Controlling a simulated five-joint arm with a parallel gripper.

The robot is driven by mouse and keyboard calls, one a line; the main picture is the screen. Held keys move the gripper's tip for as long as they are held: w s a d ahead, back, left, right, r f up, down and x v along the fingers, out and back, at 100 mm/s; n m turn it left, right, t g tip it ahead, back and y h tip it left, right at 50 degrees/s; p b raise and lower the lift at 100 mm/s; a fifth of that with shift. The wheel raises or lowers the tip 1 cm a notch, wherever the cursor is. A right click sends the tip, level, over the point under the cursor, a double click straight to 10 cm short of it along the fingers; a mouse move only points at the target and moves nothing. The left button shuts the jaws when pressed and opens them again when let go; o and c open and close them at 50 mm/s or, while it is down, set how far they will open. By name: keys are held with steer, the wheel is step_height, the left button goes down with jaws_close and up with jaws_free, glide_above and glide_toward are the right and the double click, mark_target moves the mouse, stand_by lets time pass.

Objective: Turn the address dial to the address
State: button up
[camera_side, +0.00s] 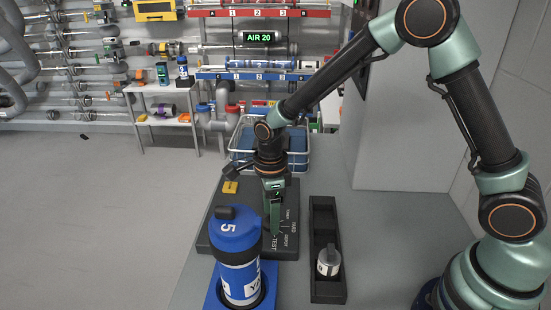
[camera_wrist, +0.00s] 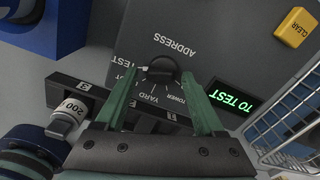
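The address dial (camera_wrist: 162,68) is a dark round knob on a dark grey panel (camera_wrist: 225,45), seen in the wrist view. Labels around it include YARD and TOWER, with ADDRESS printed beyond it; some labels are hidden by my fingers. A small display (camera_wrist: 234,97) glows green with "TO TEST". My gripper (camera_wrist: 161,76) has its two green fingers apart, one on each side of the dial; I cannot tell whether they touch it. In the side view my gripper (camera_side: 272,225) points down over the panel (camera_side: 222,240) and hides the dial.
A blue-capped carrier (camera_side: 238,255) marked 5 stands upright in a blue holder in front of the panel. A black slotted tray (camera_side: 324,220) right of the panel holds a grey-white cylinder (camera_side: 328,262). A yellow CLEAR button (camera_wrist: 296,27) and a wire basket (camera_side: 296,160) are nearby.

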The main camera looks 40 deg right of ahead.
steer(key=shift+r, duration=0.1)
step_height(320, 180, up, 12)
stand_by(0.5)
steer(key=s+d+r+n+t, duration=0.5)
steer(key=s+d+r+n, duration=0.3)
steer(key=n, duration=1.5)
steer(key=s+d, duration=0.3)
steer(key=s, duration=0.1)
steer(key=shift+t, duration=0.3)
